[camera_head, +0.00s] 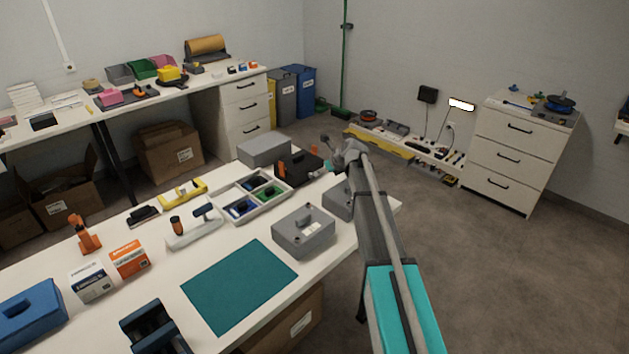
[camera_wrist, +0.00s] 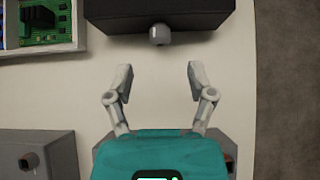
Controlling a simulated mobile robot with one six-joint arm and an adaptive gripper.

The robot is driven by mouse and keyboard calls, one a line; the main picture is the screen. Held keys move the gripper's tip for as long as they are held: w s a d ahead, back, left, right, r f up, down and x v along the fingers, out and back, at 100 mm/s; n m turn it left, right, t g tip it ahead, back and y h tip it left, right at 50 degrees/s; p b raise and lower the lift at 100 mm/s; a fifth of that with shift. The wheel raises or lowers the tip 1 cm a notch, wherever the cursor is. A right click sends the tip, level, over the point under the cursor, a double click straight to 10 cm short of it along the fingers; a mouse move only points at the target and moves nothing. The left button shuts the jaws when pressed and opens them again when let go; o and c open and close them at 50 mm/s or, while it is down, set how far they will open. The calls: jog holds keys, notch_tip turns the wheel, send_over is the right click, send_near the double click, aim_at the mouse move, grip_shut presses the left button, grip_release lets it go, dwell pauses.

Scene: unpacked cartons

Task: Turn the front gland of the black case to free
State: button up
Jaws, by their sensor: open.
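The black case (camera_head: 291,174) stands near the far right end of the white table. It also shows at the top of the wrist view (camera_wrist: 160,14). Its front gland (camera_wrist: 158,35) is a short grey knob that sticks out from the middle of the front face. My gripper (camera_wrist: 160,76) is open and empty. Its two fingers point toward the case, one on each side of the gland's line. The fingertips are short of the gland and do not touch it. The gland's turn position is unclear.
A compartment tray (camera_head: 227,215) with green and blue parts stands left of the case. One grey case (camera_head: 303,236) stands nearer; another (camera_head: 341,205) lies partly under my gripper in the wrist view. A third (camera_head: 265,148) stands behind. The tabletop between fingers and black case is bare.

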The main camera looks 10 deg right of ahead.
aim_at(312, 176)
jog(key=shift+b+x, duration=1.9)
jog(key=shift+x, duration=1.2)
grip_shut()
